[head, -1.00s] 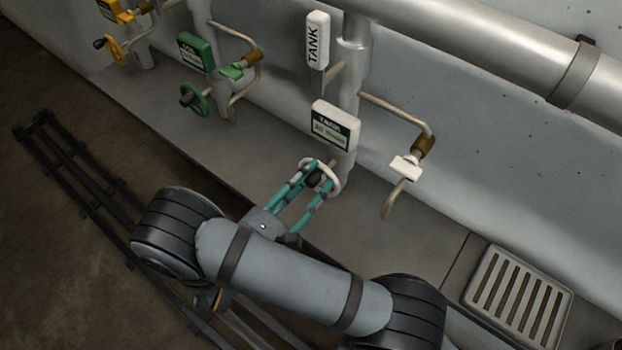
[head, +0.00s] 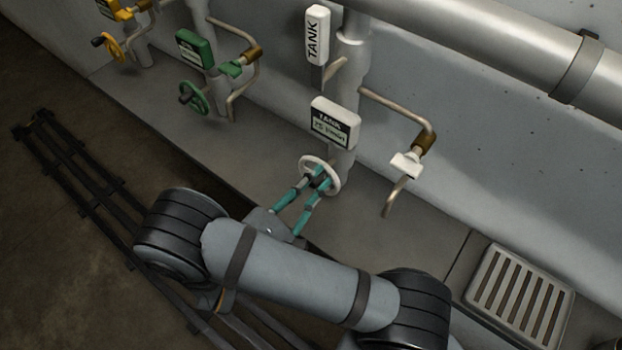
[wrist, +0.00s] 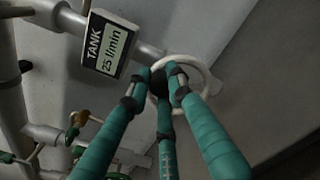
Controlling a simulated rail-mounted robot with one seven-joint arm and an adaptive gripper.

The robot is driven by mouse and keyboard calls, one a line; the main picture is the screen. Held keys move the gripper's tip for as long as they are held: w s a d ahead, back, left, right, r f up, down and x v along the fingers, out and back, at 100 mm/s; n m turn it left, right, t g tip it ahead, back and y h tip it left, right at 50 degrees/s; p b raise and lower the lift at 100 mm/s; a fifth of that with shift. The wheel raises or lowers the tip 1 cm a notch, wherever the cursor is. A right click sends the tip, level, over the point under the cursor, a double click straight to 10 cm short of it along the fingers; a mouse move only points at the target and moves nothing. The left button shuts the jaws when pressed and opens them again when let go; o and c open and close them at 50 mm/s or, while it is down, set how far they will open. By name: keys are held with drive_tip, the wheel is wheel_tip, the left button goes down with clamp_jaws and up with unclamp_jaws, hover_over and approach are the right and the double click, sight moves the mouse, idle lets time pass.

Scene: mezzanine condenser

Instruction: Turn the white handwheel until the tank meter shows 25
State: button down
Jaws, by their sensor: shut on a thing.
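The white handwheel (head: 338,183) sits on its pipe below the tank meter, and its rim also shows in the wrist view (wrist: 207,78). The white tank meter (head: 335,122) is above it. In the wrist view its screen (wrist: 113,47) reads 25 l/min. My gripper (head: 317,181) has teal fingers and is shut on the handwheel, with its fingertips at the dark hub inside the rim. The fingers hide part of the wheel, so their exact contact is hard to see.
A green valve set with a green handwheel (head: 194,97) and a yellow one (head: 113,47) stand to the left. A white lever valve (head: 406,164) on a bent pipe is close on the right. A slatted grate (head: 519,296) lies at lower right.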

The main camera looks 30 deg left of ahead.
drive_tip(key=shift+d+f+m, duration=0.15)
drive_tip(key=shift+d+m, duration=0.15)
drive_tip(key=shift+m, duration=0.6)
drive_tip(key=c, duration=1.6)
unclamp_jaws()
drive_tip(key=shift+o, duration=0.2)
drive_tip(key=shift+s, duration=0.15)
drive_tip(key=s+a, duration=0.2)
drive_tip(key=s, duration=0.9)
drive_tip(key=shift+s, duration=0.35)
